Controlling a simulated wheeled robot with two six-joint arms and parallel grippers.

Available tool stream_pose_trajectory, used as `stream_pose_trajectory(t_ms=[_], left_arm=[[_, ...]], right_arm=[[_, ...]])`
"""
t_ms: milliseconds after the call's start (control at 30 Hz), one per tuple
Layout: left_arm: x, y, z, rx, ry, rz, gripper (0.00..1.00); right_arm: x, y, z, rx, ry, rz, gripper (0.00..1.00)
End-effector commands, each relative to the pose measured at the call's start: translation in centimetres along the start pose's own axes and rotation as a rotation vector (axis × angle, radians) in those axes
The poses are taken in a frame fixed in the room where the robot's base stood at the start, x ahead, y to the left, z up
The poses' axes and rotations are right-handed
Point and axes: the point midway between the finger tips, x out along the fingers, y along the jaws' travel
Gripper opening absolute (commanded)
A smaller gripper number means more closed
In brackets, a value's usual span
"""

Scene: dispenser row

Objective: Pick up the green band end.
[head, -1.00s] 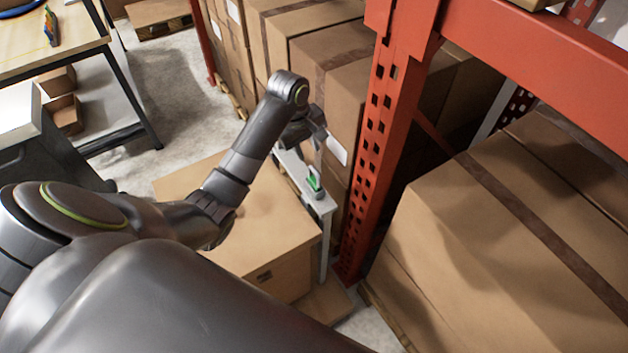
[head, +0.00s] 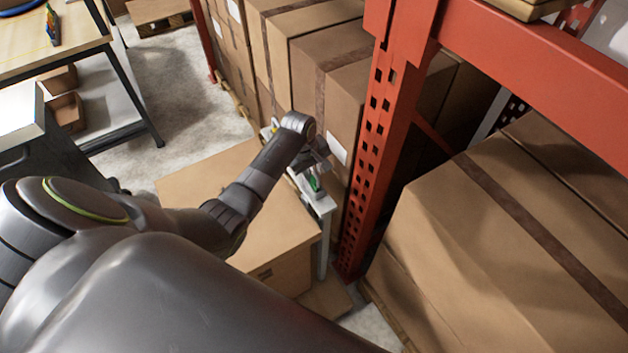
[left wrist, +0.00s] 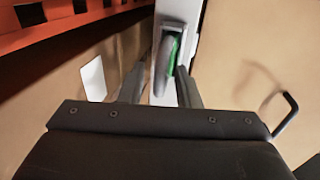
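The green band end (head: 315,184) shows as a small green piece on a grey dispenser at the narrow white stand (head: 325,205). In the left wrist view the green band end (left wrist: 172,54) is beside a grey curved part, ahead of the fingers. My left gripper (head: 316,172) is just above it, pointing down and partly covering it in the head view. In the left wrist view my left gripper (left wrist: 161,72) has its two fingers apart, with the green end seen between and beyond their tips. I cannot tell whether they touch it. My right gripper is not in view.
A large cardboard box (head: 275,225) stands left of the stand. An orange rack post (head: 375,140) rises close on the right. Stacked cartons (head: 325,60) stand behind, and a big carton (head: 480,250) fills the right side. A workbench (head: 60,40) is at far left.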

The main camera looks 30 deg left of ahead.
Motion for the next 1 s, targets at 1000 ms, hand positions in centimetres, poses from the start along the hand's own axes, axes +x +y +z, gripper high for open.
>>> stream_pose_trajectory(t_ms=[1000], left_arm=[[-1.1,0.4,-0.1,0.000,0.001,0.004,0.00]], right_arm=[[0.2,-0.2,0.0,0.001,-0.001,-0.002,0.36]])
